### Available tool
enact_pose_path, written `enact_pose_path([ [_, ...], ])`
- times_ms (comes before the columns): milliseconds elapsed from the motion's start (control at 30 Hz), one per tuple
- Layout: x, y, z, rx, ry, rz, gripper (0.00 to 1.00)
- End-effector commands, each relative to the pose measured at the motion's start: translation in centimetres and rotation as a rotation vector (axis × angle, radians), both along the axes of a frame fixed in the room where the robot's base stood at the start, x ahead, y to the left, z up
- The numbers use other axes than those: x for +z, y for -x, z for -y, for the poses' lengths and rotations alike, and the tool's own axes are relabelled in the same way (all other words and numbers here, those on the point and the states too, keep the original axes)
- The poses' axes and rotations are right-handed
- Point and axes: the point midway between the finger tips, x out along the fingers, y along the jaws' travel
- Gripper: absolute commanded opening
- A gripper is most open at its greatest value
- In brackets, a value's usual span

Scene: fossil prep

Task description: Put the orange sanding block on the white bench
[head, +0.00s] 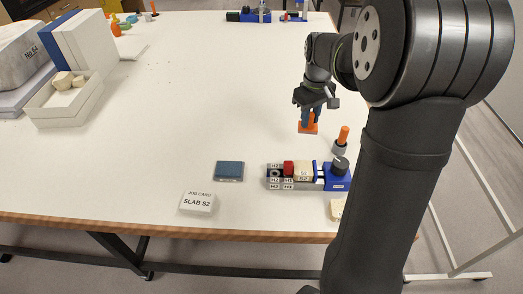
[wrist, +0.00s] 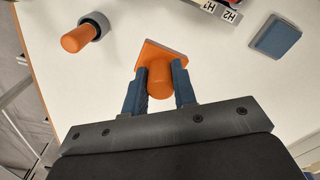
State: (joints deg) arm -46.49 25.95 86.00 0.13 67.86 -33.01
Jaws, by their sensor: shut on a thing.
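The orange sanding block (head: 307,128) has a flat square base and a round orange grip. It also shows in the wrist view (wrist: 150,50), where a grey layer edges its base. My gripper (wrist: 160,76) is shut on the round grip, with one blue finger on each side. In the head view my gripper (head: 313,108) points down over the right part of the white bench (head: 200,110). The block's base is at or just above the bench top; I cannot tell whether it touches.
An orange-handled tool with a grey collar (head: 341,140) stands right of the block. Nearer are a blue vise with labelled blocks (head: 335,180), a blue-grey pad (head: 229,171) and a job card (head: 197,202). Boxes and a tray (head: 62,112) stand at left. The bench middle is clear.

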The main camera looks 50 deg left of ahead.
Motion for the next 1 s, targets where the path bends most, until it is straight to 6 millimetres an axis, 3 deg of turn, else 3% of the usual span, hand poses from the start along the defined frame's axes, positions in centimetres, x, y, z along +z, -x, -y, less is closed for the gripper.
enact_pose_path([
  [100,-0.2,2.2,-0.5,0.062,0.001,-0.001,0.07],
  [267,-0.9,3.6,-1.6,0.092,0.001,-0.001,0.07],
  [633,-5.7,7.4,-8.5,0.093,0.003,-0.002,0.07],
  [800,-7.1,8.4,-10.6,0.091,0.001,-0.001,0.07],
  [1000,-8.1,8.6,-11.0,0.088,0.002,-0.001,0.07],
])
